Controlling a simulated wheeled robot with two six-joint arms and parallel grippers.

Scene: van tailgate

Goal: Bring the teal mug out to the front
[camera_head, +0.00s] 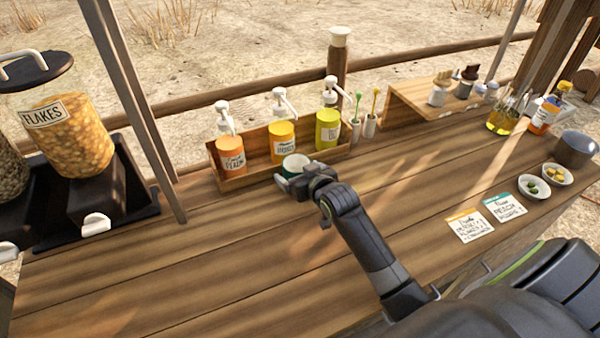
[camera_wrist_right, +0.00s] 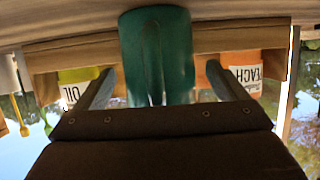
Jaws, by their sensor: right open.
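The teal mug (camera_head: 296,163) stands on the wooden counter in front of the pump-bottle rack, its pale inside showing from above. In the right wrist view the teal mug (camera_wrist_right: 158,52) fills the upper middle, its handle facing the camera. My right gripper (camera_head: 294,186) is at the near side of the mug. In the wrist view its two fingers (camera_wrist_right: 155,90) are apart, with the mug's handle between them. I cannot tell whether either finger touches the mug. The gripper hides the mug's lower part in the head view. My left gripper is out of view.
A wooden rack (camera_head: 235,183) with orange and yellow pump bottles (camera_head: 283,143) is close behind the mug. Small cups with spoons (camera_head: 370,126) stand right of it. Two cards (camera_head: 470,224) lie at right, near small bowls (camera_head: 533,187). The front left counter is clear.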

